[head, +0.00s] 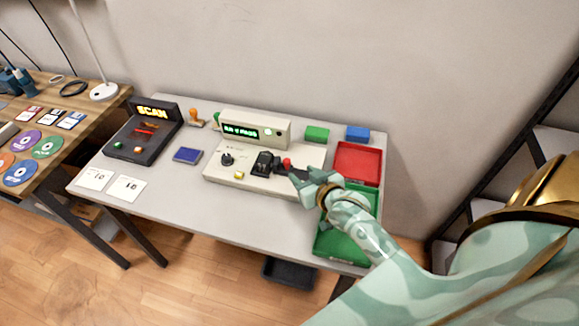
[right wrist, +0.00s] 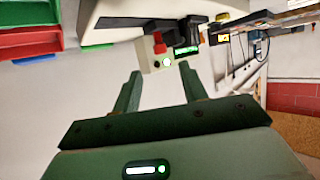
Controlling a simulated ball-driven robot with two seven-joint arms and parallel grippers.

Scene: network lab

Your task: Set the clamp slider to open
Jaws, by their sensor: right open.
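A beige test device (head: 226,176) stands on the grey table, with a black dial (head: 227,159), a yellow button (head: 239,175) and a green-lit display (head: 241,131). A black clamp fixture (head: 264,163) sits on its top, with a red-topped part (head: 287,162) beside it. I cannot make out the slider's position. My right gripper (head: 300,181) is open at the device's right end, near the red part. In the right wrist view the two fingers (right wrist: 160,88) are apart with nothing between them; the red part (right wrist: 158,45) and black fixture (right wrist: 186,36) show beyond the tips. My left gripper is not in view.
A red tray (head: 358,164) and a green tray (head: 336,244) lie to the right, the green one partly under my right arm. A black SCAN unit (head: 143,139), a blue pad (head: 188,155) and white cards (head: 126,188) lie left.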

